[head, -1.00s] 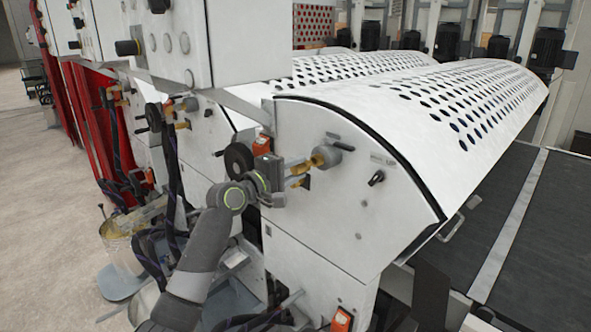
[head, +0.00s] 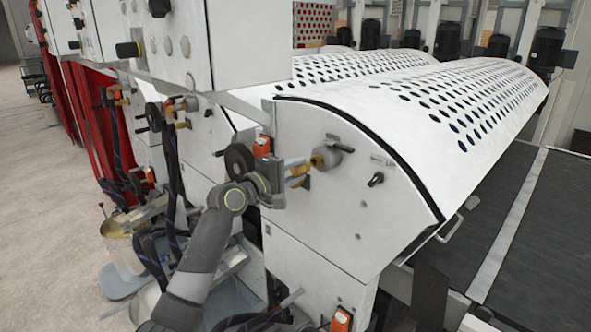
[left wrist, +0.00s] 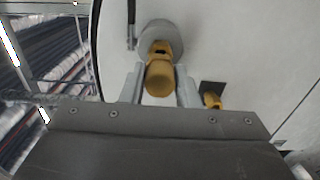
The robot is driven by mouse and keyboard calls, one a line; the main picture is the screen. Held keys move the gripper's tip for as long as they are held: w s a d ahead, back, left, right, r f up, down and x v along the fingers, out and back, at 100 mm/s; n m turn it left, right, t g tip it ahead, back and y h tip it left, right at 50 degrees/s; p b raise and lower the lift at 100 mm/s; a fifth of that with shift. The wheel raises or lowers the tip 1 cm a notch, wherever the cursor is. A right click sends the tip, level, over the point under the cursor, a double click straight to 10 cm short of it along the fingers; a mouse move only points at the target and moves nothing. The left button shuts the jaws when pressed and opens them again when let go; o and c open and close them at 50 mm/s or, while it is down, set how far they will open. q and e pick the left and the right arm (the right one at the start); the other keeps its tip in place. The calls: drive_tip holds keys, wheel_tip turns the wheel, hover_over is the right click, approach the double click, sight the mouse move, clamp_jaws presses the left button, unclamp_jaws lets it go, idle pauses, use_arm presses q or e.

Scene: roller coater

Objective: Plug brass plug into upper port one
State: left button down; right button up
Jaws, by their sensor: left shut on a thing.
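My left gripper (head: 300,176) is at the side panel of the near white machine, just left of a round grey port (head: 326,155). In the left wrist view, its two fingers (left wrist: 161,90) are shut on a brass plug (left wrist: 160,78), one on each side. The plug lines up with the grey port (left wrist: 155,32) on the panel, and brass shows at the port's mouth. I cannot tell how deep the plug sits. A second brass fitting (left wrist: 212,101) is to the lower right, outside the fingers. My right gripper is not in view.
A black handwheel (head: 238,160) and an orange switch box (head: 262,146) are close left of my gripper. A black knob (head: 375,179) is on the panel to the right. Dark hoses (head: 172,170) hang at left. Open floor (head: 40,180) is at far left.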

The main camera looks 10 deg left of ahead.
use_arm(q)
drive_tip(key=shift+b+x, duration=0.3)
drive_tip(key=shift+x, duration=1)
drive_tip(key=c, duration=1)
unclamp_jaws()
drive_tip(key=shift+c, duration=0.2)
drive_tip(key=shift+s+a, duration=0.3)
drive_tip(key=shift+s, duration=0.15)
drive_tip(key=b+v, duration=0.5)
drive_tip(key=v, duration=1.1)
